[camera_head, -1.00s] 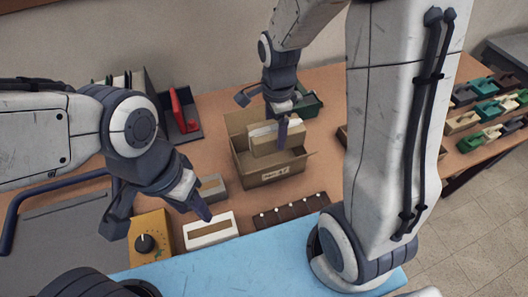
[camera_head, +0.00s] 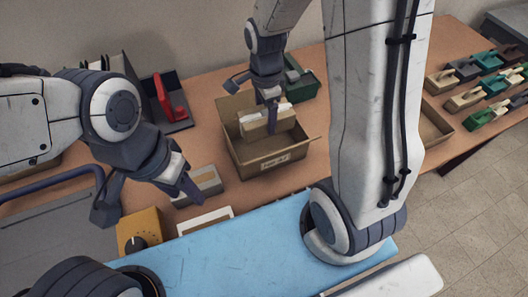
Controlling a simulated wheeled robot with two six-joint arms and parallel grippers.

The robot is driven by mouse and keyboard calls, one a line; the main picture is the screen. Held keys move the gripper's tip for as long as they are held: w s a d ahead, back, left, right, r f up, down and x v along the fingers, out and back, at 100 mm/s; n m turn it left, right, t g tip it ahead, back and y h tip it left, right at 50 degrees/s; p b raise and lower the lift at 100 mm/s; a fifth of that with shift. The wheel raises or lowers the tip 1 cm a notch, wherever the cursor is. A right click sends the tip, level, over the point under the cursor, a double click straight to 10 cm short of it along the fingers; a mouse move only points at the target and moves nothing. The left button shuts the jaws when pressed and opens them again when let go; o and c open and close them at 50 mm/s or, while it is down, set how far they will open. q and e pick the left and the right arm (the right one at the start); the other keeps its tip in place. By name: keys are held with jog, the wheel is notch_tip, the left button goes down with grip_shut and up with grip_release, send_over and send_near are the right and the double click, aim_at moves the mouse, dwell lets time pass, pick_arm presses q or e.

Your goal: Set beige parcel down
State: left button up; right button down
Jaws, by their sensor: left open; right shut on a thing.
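The beige parcel (camera_head: 262,127) is in the mouth of an open cardboard box (camera_head: 270,164) in the middle of the table. My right gripper (camera_head: 254,96) is above the box, shut on the parcel; one finger shows in front of the parcel's near face. My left gripper (camera_head: 150,204) is open and empty, at the left over the table's near side, apart from the box.
A yellow box with a black knob (camera_head: 141,228), a grey block (camera_head: 200,186) and a white frame (camera_head: 205,220) lie near the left gripper. A green bin (camera_head: 303,84) stands behind the cardboard box. A blue mat (camera_head: 240,255) covers the front. Several coloured pieces (camera_head: 490,82) stand at the right.

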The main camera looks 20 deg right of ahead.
notch_tip(320, 180, down, 11)
jog(key=shift+r, duration=0.1)
dwell(0.4)
grip_release()
jog(key=shift+f, duration=0.2)
notch_tip(320, 180, up, 12)
jog(key=shift+f, duration=0.2)
jog(key=shift+a+r, duration=0.15)
jog(key=shift+r, duration=0.15)
jog(key=s+a+r+n, duration=0.2)
jog(key=s+a+n, duration=0.2)
jog(key=s+n, duration=0.2)
jog(key=s+a+r+n, duration=0.3)
jog(key=s+n, duration=0.3)
jog(key=n, duration=0.4)
jog(key=s+a+r+n+y, duration=0.1)
jog(key=s+a+r+n, duration=0.1)
jog(key=s+a+n, duration=0.3)
jog(key=s+n, duration=0.1)
jog(key=n, duration=0.3)
jog(key=shift+a+r, duration=0.25)
jog(key=shift+r, duration=0.05)
